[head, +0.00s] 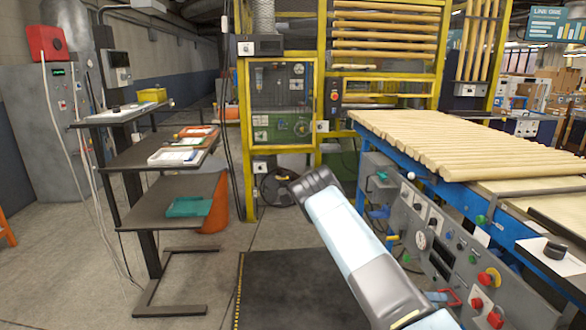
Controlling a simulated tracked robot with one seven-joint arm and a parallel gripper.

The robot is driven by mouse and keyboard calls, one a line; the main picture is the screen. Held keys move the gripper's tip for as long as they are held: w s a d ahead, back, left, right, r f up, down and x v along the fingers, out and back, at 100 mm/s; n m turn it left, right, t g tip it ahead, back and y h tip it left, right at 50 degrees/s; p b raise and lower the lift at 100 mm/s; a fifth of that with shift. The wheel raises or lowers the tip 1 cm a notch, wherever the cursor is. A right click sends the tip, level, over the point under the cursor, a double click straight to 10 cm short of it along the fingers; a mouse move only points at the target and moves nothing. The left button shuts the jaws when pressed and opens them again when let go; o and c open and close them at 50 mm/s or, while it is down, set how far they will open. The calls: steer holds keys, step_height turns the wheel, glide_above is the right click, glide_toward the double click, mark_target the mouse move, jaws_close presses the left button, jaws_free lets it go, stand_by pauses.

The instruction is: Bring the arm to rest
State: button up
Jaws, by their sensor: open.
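My arm (345,235) rises from the bottom edge, right of centre, in the head view. Its light blue link leans up and to the left and ends in a dark grey joint (316,188). The arm is in front of the blue-framed conveyor and the floor mat, and I see no contact with either. My gripper and its fingers do not show in this view, so I cannot see what they are near.
A blue-framed conveyor (395,150) with turned wood rods (450,145) and a control panel (440,240) stands close on the right. A shelf stand (150,200) holds trays on the left. A yellow-framed machine (283,100) stands behind. A dark mat (285,290) lies clear.

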steer(key=s+a+r+m+g+y, duration=0.1)
steer(key=s+a+r+m+y, duration=0.2)
steer(key=r+m, duration=0.5)
steer(key=s+a+r+m+y, duration=0.1)
steer(key=a+r+m+y, duration=0.35)
steer(key=r, duration=0.55)
steer(key=s+a+r+m+g+y, duration=0.1)
steer(key=s+a+r+m+y, duration=0.2)
steer(key=r+m, duration=0.55)
steer(key=s+a+r+m+t+y, duration=0.3)
steer(key=s+a+r, duration=0.4)
steer(key=r, duration=0.4)
steer(key=s+a+r+m+t+y, duration=0.3)
steer(key=s+a+r+m+t, duration=0.2)
steer(key=s+r, duration=0.5)
steer(key=shift+s+a+r+m, duration=0.35)
steer(key=shift+a+m, duration=0.6)
steer(key=shift+m, duration=0.35)
steer(key=shift+y, duration=0.25)
